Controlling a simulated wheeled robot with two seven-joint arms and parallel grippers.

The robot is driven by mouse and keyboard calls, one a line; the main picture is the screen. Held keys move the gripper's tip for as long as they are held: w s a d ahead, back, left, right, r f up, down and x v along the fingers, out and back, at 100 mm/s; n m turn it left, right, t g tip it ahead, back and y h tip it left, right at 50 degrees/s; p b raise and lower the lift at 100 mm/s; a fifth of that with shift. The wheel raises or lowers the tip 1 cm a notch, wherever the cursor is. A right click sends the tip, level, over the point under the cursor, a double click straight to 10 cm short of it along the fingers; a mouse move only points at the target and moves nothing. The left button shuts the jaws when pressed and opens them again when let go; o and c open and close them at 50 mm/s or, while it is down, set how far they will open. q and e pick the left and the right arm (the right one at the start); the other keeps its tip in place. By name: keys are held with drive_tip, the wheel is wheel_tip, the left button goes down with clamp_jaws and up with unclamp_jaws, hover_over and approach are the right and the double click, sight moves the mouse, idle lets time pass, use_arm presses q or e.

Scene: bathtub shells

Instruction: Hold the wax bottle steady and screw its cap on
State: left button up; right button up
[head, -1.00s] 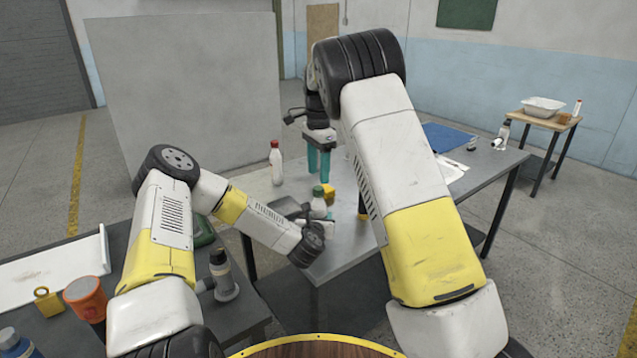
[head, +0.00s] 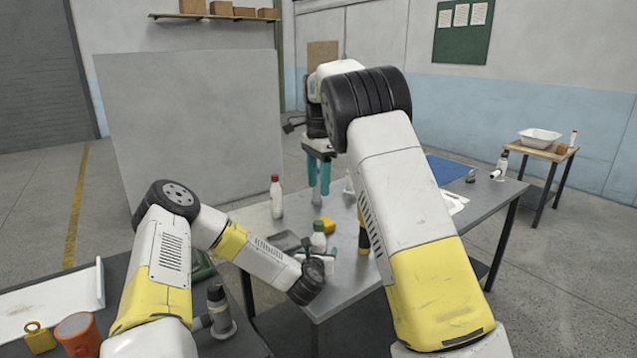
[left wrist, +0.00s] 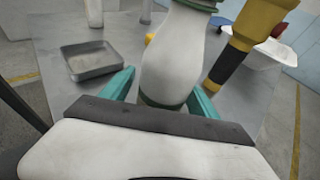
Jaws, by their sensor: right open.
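A white bottle with a green top (head: 318,241) stands upright near the front left of the grey table; I take it for the wax bottle. It also fills the middle of the left wrist view (left wrist: 172,60), its top cut off there. My left gripper (left wrist: 162,92) has its teal fingers on either side of the bottle's lower part, seemingly closed on it. My right gripper (head: 319,180) hangs over the table beyond the bottle, fingers down, open and apart from it. I see nothing between its fingers. Whether the green top is seated cannot be told.
A red-capped bottle (head: 276,198) stands behind and left. A shallow grey tray (left wrist: 92,62), a yellow block (head: 327,227) and a yellow-black tool (left wrist: 245,40) lie or stand close by. A blue mat (head: 447,169) is farther right on the table.

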sight(319, 250)
use_arm(q)
drive_tip(key=v, duration=0.7)
drive_tip(key=shift+s+r, duration=0.1)
drive_tip(key=shift+s, duration=0.3)
drive_tip(key=shift+a, duration=0.1)
